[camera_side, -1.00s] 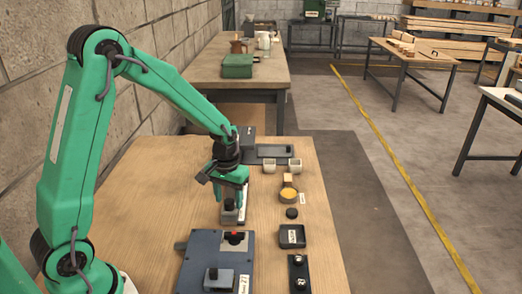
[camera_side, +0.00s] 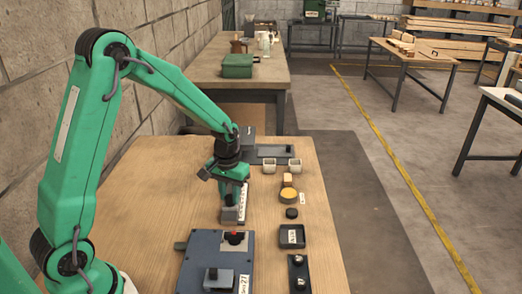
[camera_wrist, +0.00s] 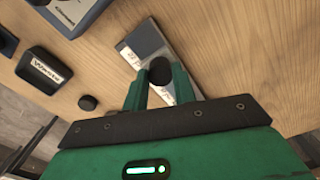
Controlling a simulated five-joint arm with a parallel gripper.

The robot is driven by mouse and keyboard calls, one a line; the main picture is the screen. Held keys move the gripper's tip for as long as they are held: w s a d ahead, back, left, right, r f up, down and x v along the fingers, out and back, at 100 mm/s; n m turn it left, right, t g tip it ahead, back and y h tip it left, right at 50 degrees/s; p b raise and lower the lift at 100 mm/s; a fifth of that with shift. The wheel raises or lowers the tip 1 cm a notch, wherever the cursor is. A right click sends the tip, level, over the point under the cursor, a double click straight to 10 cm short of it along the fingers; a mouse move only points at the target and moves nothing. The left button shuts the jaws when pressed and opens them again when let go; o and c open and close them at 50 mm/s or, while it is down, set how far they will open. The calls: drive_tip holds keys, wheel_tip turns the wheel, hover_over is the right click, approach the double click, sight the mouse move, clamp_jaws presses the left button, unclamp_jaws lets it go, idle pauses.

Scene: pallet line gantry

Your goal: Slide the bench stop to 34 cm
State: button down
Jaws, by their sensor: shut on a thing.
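The bench stop is a slider with a round black knob (camera_wrist: 160,71) on a narrow grey track (camera_wrist: 147,38) with white printed labels. In the wrist view the knob sits between my gripper's (camera_wrist: 160,84) two green fingers, which are shut on it. In the side view my gripper (camera_side: 230,190) points down over the track, and the near grey end of the track (camera_side: 230,216) shows below it. A white scale strip (camera_side: 243,204) runs along the track's right side. Its figures are too small to read, and my gripper hides much of the slider.
A blue-grey box with a red button (camera_side: 234,237) stands nearer the camera. The wooden bench left of the track is clear.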

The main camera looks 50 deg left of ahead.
drive_tip(key=w+a, duration=0.7)
drive_tip(key=shift+w+a+r, duration=0.1)
drive_tip(key=shift+w+a, duration=0.2)
drive_tip(key=shift+w, duration=0.1)
drive_tip(key=c, duration=1.1)
unclamp_jaws()
drive_tip(key=shift+s, duration=0.1)
wheel_tip(320, 180, up, 8)
drive_tip(key=shift+f, duration=0.15)
